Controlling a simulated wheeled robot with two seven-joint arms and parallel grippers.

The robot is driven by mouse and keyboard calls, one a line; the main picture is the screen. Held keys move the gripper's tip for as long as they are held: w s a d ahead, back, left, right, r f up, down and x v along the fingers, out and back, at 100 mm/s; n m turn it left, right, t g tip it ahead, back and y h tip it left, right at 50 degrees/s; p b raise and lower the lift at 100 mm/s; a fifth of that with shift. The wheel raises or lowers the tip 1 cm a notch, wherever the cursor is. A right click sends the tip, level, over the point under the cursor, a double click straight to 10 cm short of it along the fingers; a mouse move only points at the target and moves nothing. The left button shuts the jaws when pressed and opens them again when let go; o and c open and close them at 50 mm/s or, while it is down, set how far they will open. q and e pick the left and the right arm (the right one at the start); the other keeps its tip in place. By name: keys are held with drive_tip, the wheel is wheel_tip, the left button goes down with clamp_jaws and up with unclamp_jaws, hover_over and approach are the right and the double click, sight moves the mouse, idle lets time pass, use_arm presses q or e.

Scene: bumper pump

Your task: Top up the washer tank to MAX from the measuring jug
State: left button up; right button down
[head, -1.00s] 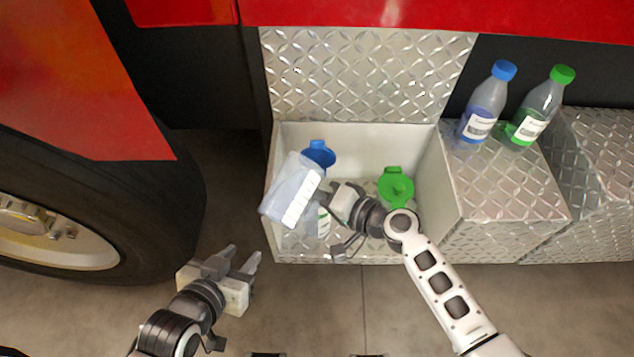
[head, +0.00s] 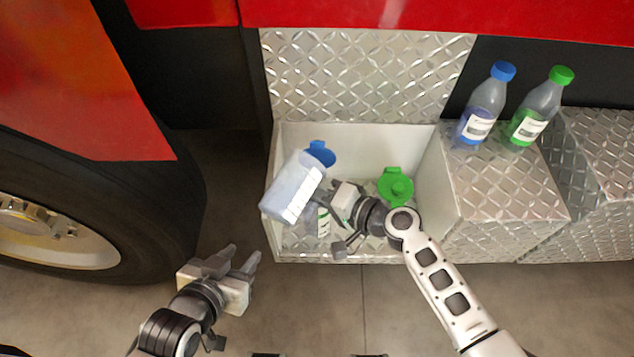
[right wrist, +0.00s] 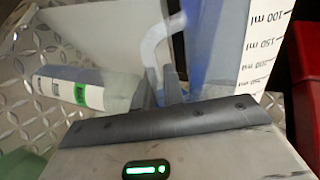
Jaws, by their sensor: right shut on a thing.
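The measuring jug (head: 290,190) is a translucent container with a white scale strip, tilted above the left part of the open box. My right gripper (head: 334,194) is shut on its handle. In the right wrist view the jug (right wrist: 225,50) shows bluish, with ml marks. Below it is a tank with a blue flip cap (head: 320,153), which stands open; the jug hides most of this tank. Its label (head: 323,222) shows partly, and a green-marked label also shows in the right wrist view (right wrist: 70,91). My left gripper (head: 244,258) is open and empty, left of the box.
A green cap (head: 396,187) is in the box's right half, partly behind my right arm. A blue-capped bottle (head: 482,112) and a green-capped bottle (head: 537,112) stand on the metal step (head: 500,190). A large tyre (head: 150,210) is at left.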

drive_tip(key=shift+a, duration=0.1)
drive_tip(key=shift+s+a+f+m, duration=0.1)
drive_tip(key=shift+s+a+m, duration=0.1)
drive_tip(key=shift+s+m, duration=0.15)
drive_tip(key=shift+s, duration=0.1)
drive_tip(key=shift+s+a+f+m, duration=0.1)
drive_tip(key=shift+f+m, duration=0.15)
drive_tip(key=shift+f, duration=0.05)
idle(0.3)
